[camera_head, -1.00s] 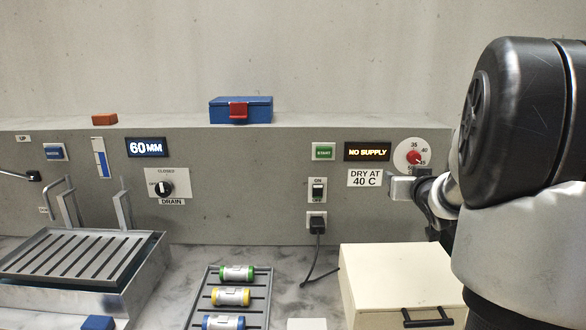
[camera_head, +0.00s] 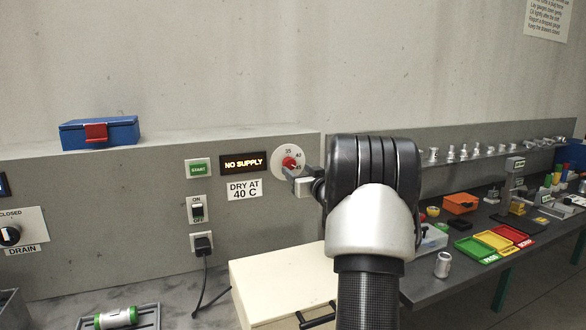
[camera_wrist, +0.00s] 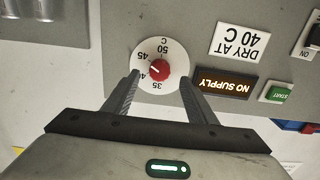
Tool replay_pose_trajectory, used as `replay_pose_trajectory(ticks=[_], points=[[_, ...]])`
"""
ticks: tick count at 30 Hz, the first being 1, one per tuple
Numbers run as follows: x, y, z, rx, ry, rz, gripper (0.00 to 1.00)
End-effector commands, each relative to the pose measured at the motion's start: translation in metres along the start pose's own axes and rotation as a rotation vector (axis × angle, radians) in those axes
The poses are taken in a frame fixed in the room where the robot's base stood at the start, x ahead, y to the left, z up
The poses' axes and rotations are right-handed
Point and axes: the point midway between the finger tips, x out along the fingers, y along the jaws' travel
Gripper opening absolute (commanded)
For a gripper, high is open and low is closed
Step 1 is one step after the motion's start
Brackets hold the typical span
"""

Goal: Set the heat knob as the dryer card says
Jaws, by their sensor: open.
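The red heat knob (camera_wrist: 160,70) sits on a round white dial (camera_wrist: 151,50) marked 35 to 50 C. The wrist view shows it upside down. The knob's white mark points between 40 and 45; I cannot tell the exact value. In the head view the dial (camera_head: 279,152) is partly hidden by my gripper (camera_head: 300,180). My gripper (camera_wrist: 160,78) is open and empty, one finger on each side of the knob, and I see no contact. The dryer card (camera_wrist: 237,40) reads "DRY AT 40 C"; it also shows in the head view (camera_head: 244,190).
A display (camera_head: 243,163) beside the dial reads "NO SUPPLY". A green START button (camera_head: 198,168), an ON/OFF switch (camera_head: 197,208) and a plugged-in black plug (camera_head: 203,243) are left of the card. A cream box (camera_head: 270,280) stands below. A blue case (camera_head: 100,133) sits on the ledge.

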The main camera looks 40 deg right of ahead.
Motion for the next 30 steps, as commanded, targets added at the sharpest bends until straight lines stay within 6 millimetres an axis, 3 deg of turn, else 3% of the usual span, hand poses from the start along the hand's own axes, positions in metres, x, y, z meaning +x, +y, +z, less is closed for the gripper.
replay_pose_trajectory(ticks=[3,9,20,27,30], points=[[0.022,-0.001,0.001,0.001,0.0,-0.001,0.52],[0.044,0.0,0.0,0.0,0.0,0.001,0.52],[0.049,0.0,0.0,0.001,0.0,0.001,0.52],[0.049,0.0,0.0,0.0,0.0,0.001,0.13],[0.049,0.0,0.0,0.0,0.0,0.001,0.11]])
